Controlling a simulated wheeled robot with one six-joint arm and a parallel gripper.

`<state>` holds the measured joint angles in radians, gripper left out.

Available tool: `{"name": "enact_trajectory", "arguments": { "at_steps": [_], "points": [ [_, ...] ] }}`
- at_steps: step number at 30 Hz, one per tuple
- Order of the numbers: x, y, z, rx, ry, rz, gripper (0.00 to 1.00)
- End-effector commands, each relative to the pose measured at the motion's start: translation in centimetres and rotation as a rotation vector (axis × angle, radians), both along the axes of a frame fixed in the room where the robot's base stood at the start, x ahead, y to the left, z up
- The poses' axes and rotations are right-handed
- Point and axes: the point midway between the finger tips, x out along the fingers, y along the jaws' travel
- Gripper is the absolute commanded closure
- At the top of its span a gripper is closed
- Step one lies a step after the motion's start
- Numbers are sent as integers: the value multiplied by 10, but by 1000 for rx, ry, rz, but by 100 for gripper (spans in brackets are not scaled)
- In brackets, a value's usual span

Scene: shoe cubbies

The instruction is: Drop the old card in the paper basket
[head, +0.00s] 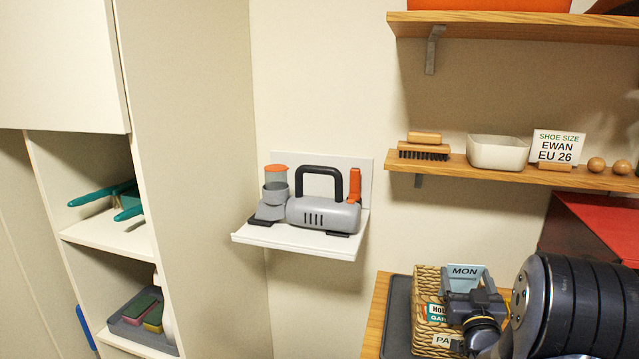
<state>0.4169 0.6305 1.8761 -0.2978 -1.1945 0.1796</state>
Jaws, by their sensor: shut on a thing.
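My gripper (468,286) is at the lower right, over the wicker basket (426,285). It is shut on a pale blue card (466,271) marked "MON", which stands upright between the fingers. The card's lower part is hidden by my gripper. The basket carries a white label starting "PA" (442,341); the rest of that label is hidden. A card with green and white print (436,312) shows at the basket, partly covered. On the wall shelf a white card (557,146) reads "SHOE SIZE EWAN EU 26".
The basket stands on a dark tray (397,318) on a wooden top (377,308). A red-topped box (604,232) is behind my arm. A grey appliance (324,215) sits on a white wall ledge.

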Motion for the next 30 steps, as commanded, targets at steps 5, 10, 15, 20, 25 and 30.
{"name": "enact_trajectory", "arguments": {
  "at_steps": [5,10,15,20,25,30],
  "points": [
    [0,0,-7,0,-1,0,35],
    [0,0,-6,0,-1,0,35],
    [0,0,-6,0,-1,0,10],
    [0,0,-6,0,-1,0,0],
    [0,0,-6,0,-1,0,0],
    [-10,1,-10,0,1,-1,0]
  ]
}}
